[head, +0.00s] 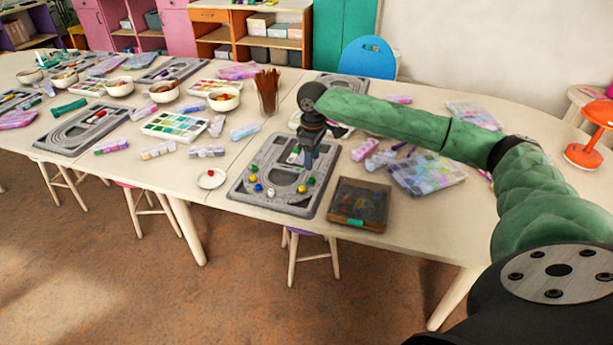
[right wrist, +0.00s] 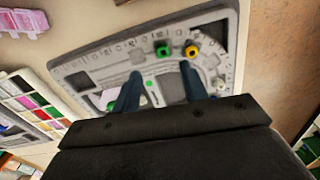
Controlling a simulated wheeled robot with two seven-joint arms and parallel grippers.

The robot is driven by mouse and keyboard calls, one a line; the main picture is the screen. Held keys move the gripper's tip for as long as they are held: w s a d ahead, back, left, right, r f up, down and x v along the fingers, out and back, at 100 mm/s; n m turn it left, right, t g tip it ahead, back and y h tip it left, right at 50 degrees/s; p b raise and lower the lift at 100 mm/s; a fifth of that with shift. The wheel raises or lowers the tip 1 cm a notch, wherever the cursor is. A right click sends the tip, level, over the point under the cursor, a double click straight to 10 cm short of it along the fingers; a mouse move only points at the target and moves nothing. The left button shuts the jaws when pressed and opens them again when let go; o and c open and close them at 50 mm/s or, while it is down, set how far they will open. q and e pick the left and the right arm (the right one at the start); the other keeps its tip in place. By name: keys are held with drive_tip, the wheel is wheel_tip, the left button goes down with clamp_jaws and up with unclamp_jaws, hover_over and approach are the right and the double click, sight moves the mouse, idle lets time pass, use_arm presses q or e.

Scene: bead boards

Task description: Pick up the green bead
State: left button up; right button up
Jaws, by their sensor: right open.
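A grey bead board (head: 238,188) lies on the table with several small beads on it. A green bead (head: 311,181) sits at its right side beside a yellow bead (head: 302,188). Another green bead (head: 254,168) sits at its left side. My right gripper (head: 308,160) is over the back part of the board. In the right wrist view its two blue fingers (right wrist: 160,88) are apart over the board. There a green bead (right wrist: 163,50) sits next to a yellow bead (right wrist: 191,51), beyond the fingertips. Another green bead (right wrist: 111,105) shows beside the left finger. My left gripper is out of view.
A dark clear-lidded box (head: 358,204) stands right of the board. A white saucer (head: 210,179) with a red bead lies to the left. A jar of brown sticks (head: 267,95) stands behind. Bead packs (head: 425,172) lie at the right.

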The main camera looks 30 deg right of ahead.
sight(312, 181)
drive_tip(key=shift+f, duration=1.35)
drive_tip(key=f, duration=0.2)
drive_tip(key=f+p, duration=0.1)
drive_tip(key=f, duration=0.1)
drive_tip(key=shift+s+a, duration=0.15)
drive_tip(key=shift+s, duration=0.05)
drive_tip(key=shift+f, duration=0.3)
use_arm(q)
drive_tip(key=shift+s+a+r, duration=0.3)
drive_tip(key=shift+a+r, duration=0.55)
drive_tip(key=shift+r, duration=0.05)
use_arm(e)
clamp_jaws()
